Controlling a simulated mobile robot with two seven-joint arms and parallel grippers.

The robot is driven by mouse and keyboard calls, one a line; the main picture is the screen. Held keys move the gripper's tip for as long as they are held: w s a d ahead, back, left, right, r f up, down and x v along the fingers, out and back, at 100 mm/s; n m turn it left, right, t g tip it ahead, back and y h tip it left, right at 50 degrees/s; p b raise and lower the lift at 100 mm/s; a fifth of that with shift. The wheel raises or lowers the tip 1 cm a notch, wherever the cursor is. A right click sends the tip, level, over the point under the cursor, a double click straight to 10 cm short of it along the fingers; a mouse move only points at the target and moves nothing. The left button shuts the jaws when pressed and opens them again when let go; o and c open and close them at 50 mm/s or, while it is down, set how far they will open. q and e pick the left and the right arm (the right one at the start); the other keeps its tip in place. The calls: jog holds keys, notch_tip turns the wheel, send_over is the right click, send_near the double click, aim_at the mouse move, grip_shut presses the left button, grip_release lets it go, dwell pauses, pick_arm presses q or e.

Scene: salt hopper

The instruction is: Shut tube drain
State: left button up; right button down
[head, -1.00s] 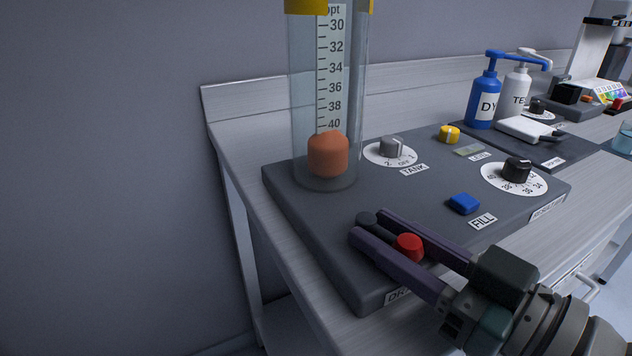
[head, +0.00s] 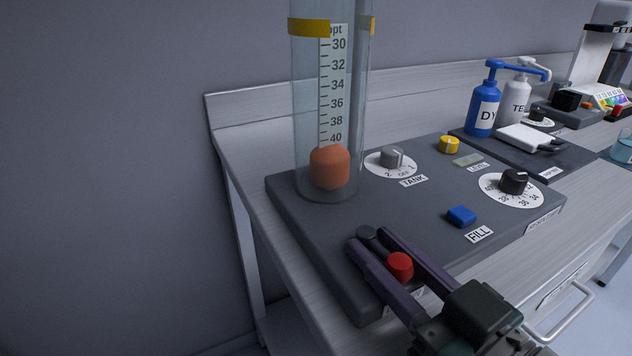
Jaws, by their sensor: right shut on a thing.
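The clear tube (head: 305,110) stands upright on the dark base (head: 330,255), with a ppt scale from 30 to 40 and an orange float (head: 329,167) near its bottom. The drain handle has a dark round end (head: 367,232) and a red knob (head: 400,267). It lies at the base's front left corner. My right gripper (head: 368,240) comes in from the lower right and is shut on the drain handle, one purple finger on each side. The fingers hide most of the handle and its label. My left gripper is not in view.
The base also carries a grey TANK dial (head: 392,158), a blue FILL button (head: 461,216), a black dial (head: 514,181) and a yellow knob (head: 449,145). Blue (head: 484,110) and white (head: 514,103) pump bottles stand behind right. Free floor and wall lie left.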

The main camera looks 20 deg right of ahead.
jog(key=shift+a+m+h, duration=0.1)
jog(key=shift+m+h, duration=0.2)
jog(key=shift+h, duration=0.2)
jog(key=c, duration=0.6)
grip_release()
jog(key=shift+s, duration=0.1)
jog(key=s, duration=0.3)
jog(key=s+d, duration=0.1)
jog(key=s, duration=0.5)
jog(key=shift+s+d, duration=0.3)
jog(key=shift+s, duration=0.05)
